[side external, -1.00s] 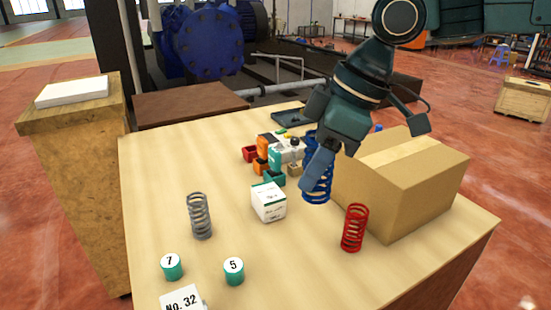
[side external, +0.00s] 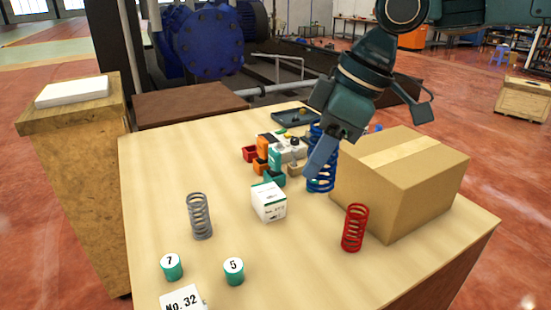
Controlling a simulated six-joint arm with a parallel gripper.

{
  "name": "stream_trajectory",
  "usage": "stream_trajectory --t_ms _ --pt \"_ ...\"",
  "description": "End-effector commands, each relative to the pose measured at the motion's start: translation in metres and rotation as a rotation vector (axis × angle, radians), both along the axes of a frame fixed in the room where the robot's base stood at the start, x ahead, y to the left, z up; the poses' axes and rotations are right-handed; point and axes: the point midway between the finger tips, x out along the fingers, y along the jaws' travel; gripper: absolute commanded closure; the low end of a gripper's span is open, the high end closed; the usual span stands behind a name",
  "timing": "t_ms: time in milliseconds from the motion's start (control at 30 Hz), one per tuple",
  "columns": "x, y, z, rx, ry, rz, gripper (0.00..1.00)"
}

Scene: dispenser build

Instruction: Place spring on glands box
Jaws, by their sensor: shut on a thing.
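A blue spring (side external: 321,182) stands upright between the small white box and the cardboard box. My gripper (side external: 317,163) is shut on the blue spring and hides part of it. A grey spring (side external: 200,216) stands on the table at left. A red spring (side external: 355,228) stands in front of the cardboard box. The white box (side external: 268,202) has a green edge and print too small to read. The large cardboard box (side external: 408,190) is closed with tape, its top empty. I cannot tell from print which one is the glands box.
Several coloured bins and small parts (side external: 270,155) sit behind the white box. A dark tray (side external: 296,117) lies at the back. Green cylinders marked 7 (side external: 172,267) and 5 (side external: 234,271) and a "No. 32" card (side external: 182,299) are in front. The table's left middle is clear.

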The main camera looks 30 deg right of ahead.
Motion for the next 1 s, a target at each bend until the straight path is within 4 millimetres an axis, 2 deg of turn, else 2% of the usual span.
stream_trajectory --t_ms 267,600,800,1000 --pt "0.033 -0.056 0.007 -0.001 -0.003 -0.18 0.86" --pt "0.067 -0.16 0.018 -0.002 -0.003 -0.485 0.86" --pt "0.075 -0.222 0.025 -0.003 -0.002 -0.662 0.86" --pt "0.076 -0.269 0.03 -0.001 -0.003 -0.795 0.86"
